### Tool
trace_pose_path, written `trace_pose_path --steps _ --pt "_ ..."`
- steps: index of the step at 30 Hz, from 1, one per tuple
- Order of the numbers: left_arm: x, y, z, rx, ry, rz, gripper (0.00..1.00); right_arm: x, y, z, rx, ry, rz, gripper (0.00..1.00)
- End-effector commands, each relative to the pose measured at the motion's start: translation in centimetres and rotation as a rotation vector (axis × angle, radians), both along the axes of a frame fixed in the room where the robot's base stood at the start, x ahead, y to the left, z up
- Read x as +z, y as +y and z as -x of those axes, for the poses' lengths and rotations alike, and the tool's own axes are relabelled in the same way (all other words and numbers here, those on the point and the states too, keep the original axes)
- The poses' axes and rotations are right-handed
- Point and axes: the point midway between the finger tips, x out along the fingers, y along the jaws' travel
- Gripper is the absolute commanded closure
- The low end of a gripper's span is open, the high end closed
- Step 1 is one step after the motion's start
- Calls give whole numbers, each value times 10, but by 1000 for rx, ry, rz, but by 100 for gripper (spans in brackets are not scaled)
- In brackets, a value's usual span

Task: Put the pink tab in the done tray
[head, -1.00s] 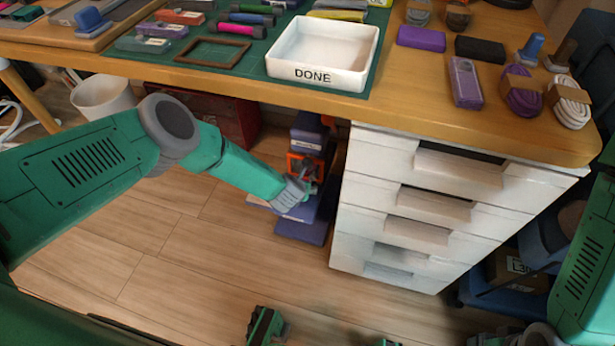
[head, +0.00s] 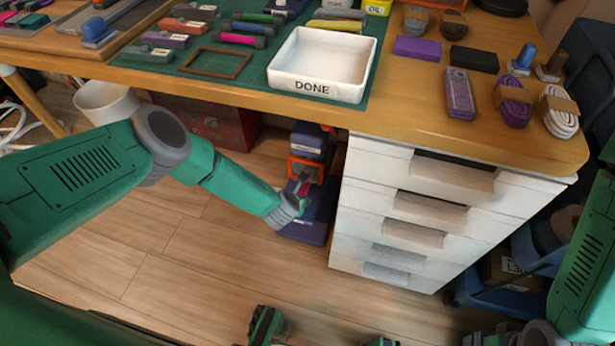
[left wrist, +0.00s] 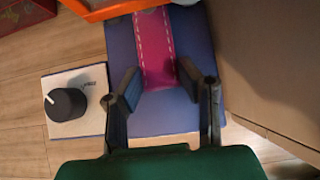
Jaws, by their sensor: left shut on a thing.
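The pink tab (left wrist: 153,45) is a bright pink strip with pale stitching in the left wrist view. Its lower end is between the fingers of my left gripper (left wrist: 160,93), which is shut on it. In the head view my left gripper (head: 301,194) is low, left of the white drawers, with a bit of pink at its tip. The tab's far end runs up to an orange frame (left wrist: 115,8); I cannot tell whether they touch. The done tray (head: 322,62) is white, empty and labelled DONE, on the table above. My right gripper is not clearly in view.
The table's front edge (head: 300,108) overhangs my left gripper. The white drawer unit (head: 425,205) stands close to its right. A purple-blue machine base (head: 308,225) is below. A black knob (left wrist: 65,104) sits on a pale plate. Floor at left is open.

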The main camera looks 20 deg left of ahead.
Motion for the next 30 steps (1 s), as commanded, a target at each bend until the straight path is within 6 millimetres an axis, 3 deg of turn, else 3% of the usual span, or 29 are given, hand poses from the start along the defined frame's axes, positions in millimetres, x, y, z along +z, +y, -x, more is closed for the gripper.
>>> trace_pose_path --steps 19,30 --pt "3 2 46 1 2 1 91 23 0 0 0 0 0 60" --pt "2 2 53 1 0 0 91 25 0 0 0 0 0 60"
